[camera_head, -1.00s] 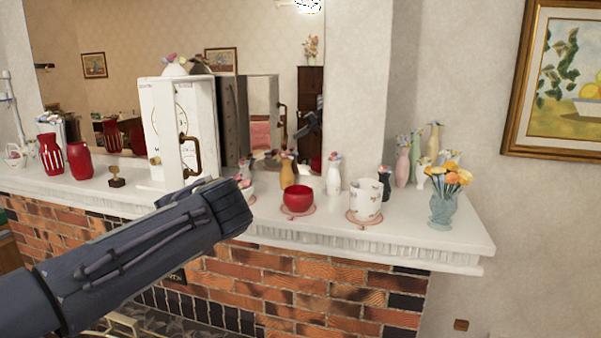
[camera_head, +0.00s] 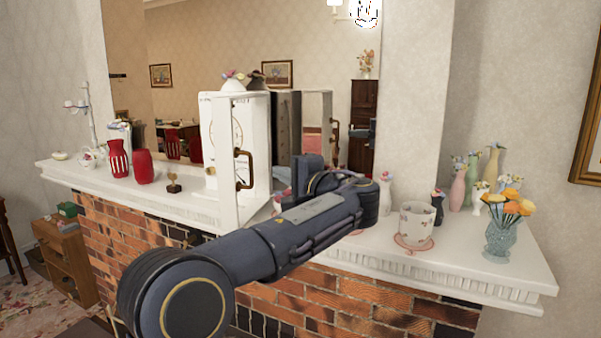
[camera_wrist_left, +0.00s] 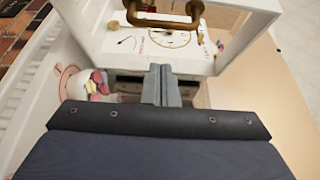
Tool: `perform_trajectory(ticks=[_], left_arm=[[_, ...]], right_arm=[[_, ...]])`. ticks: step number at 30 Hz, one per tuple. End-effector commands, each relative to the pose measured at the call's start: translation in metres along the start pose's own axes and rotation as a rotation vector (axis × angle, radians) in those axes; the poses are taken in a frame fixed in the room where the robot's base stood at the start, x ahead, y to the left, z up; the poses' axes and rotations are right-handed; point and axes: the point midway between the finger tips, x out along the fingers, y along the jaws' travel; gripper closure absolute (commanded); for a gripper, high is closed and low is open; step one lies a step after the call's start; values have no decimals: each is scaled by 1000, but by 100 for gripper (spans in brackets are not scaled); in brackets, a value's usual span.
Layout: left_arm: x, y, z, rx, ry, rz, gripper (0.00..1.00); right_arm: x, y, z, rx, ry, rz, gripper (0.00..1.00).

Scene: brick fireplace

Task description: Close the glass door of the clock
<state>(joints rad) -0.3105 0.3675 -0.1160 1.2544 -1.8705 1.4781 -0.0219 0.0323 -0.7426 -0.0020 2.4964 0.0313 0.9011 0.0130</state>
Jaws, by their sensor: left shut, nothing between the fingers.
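The white clock (camera_head: 215,128) stands on the mantel in front of the mirror. Its door (camera_head: 228,205) stands open, swung out toward me, with a brass-brown handle (camera_head: 243,170) on its frame. In the left wrist view the clock face (camera_wrist_left: 160,40) shows behind the door frame (camera_wrist_left: 245,45), and the handle (camera_wrist_left: 165,14) is at the top. My left gripper (camera_head: 308,168) is just right of the clock and door, at about handle height. In the left wrist view its fingers (camera_wrist_left: 161,85) are shut and empty, apart from the handle. My right gripper is not in view.
A patterned white cup (camera_head: 416,222), small vases (camera_head: 465,182) and a flower vase (camera_head: 505,238) stand on the mantel to the right. Red vases (camera_head: 142,166) and a small trophy (camera_head: 174,180) stand left of the clock. A flower-topped pot (camera_wrist_left: 75,84) is near my left fingers.

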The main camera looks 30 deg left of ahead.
Motion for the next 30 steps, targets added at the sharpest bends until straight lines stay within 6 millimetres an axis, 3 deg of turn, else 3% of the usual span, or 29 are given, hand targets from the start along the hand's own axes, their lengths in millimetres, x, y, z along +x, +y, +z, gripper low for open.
perform_trajectory(ticks=[3, 9, 23, 30], left_arm=[[14, -3, 15, 1, -2, 0, 100], [25, 0, 27, 1, 0, 1, 100], [27, 1, 29, 0, 4, 1, 100], [33, 4, 42, -4, 62, 1, 100]], right_arm=[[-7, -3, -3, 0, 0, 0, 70], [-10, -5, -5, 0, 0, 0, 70], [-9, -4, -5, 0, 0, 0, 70], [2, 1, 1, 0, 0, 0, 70]])
